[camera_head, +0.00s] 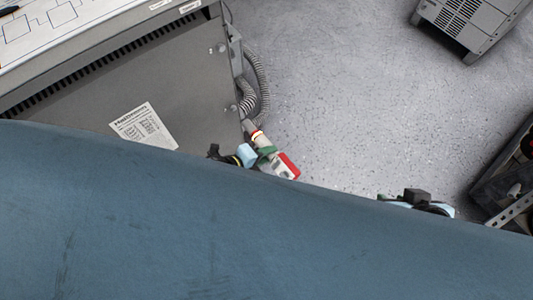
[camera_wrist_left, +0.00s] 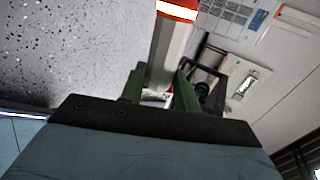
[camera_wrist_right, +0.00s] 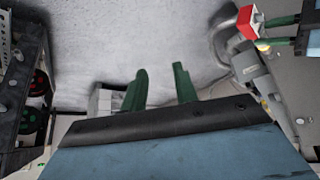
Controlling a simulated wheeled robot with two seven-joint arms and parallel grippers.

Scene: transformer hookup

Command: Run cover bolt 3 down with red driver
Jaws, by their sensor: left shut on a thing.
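My left gripper (camera_head: 266,153) is shut on a pale tool with a red end, which appears to be the red driver (camera_head: 288,166). It is near the lower right corner of the grey cabinet (camera_head: 160,85). The driver's pale shaft and red-orange band (camera_wrist_left: 177,9) show in the left wrist view. Its red end (camera_wrist_right: 250,20) shows at top right in the right wrist view. My right gripper (camera_wrist_right: 160,70) is open and empty, apart from the driver; its fingers are hidden in the head view. I cannot pick out cover bolt 3.
Grey corrugated hoses (camera_head: 262,85) hang along the cabinet's right side. A grey vented unit (camera_head: 465,25) stands at the top right, and a dark cart (camera_head: 510,180) at the right edge. Speckled floor (camera_head: 340,90) between is clear. My blue body hides the lower head view.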

